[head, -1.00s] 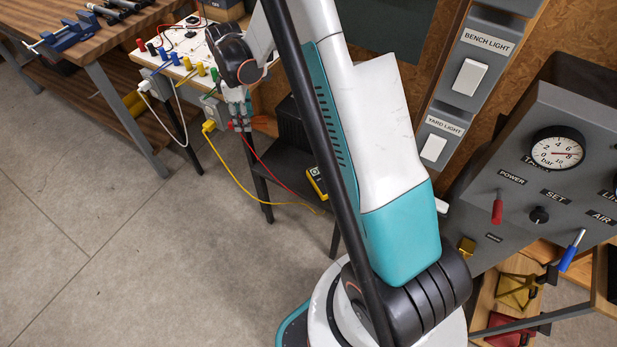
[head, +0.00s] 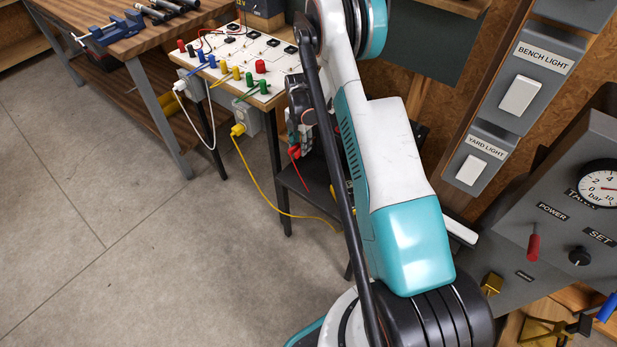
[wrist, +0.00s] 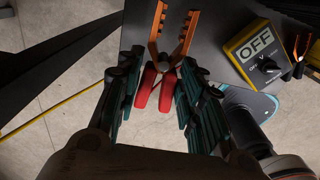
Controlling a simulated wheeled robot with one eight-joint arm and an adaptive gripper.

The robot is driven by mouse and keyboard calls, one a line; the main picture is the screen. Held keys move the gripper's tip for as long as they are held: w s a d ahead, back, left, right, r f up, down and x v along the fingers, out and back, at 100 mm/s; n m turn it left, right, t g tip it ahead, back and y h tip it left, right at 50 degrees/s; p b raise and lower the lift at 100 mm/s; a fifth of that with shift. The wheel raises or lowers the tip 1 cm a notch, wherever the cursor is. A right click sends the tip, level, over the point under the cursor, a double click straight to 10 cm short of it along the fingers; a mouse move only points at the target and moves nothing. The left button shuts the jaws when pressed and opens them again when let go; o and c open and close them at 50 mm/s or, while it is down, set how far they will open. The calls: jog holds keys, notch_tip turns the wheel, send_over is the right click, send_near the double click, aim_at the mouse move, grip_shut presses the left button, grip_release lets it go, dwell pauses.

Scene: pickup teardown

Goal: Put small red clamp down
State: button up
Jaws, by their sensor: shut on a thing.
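My gripper (wrist: 160,75) is shut on the small red clamp (wrist: 146,89), with its teal fingers on both sides of the red handles. The clamp's copper-coloured jaws (wrist: 181,40) point away from my gripper, over a dark shelf surface (wrist: 215,30). I cannot tell whether the jaws touch it. In the head view my gripper (head: 299,138) is low beside the bench's right end, partly hidden by my arm. The red clamp (head: 294,153) shows there as a small red spot above the dark shelf (head: 318,184).
A yellow multimeter (wrist: 251,51) reading OFF lies right of the clamp, beside a black clamp (wrist: 299,58) with copper jaws. A yellow cable (head: 262,194) hangs from the bench's socket to the floor. The terminal board (head: 245,57) stands above left.

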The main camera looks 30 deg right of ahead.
aim_at(301, 175)
notch_tip(301, 175, down, 15)
jog(key=b, duration=0.4)
jog(key=shift+b, duration=0.35)
jog(key=shift+f, duration=0.15)
jog(key=o, duration=1.2)
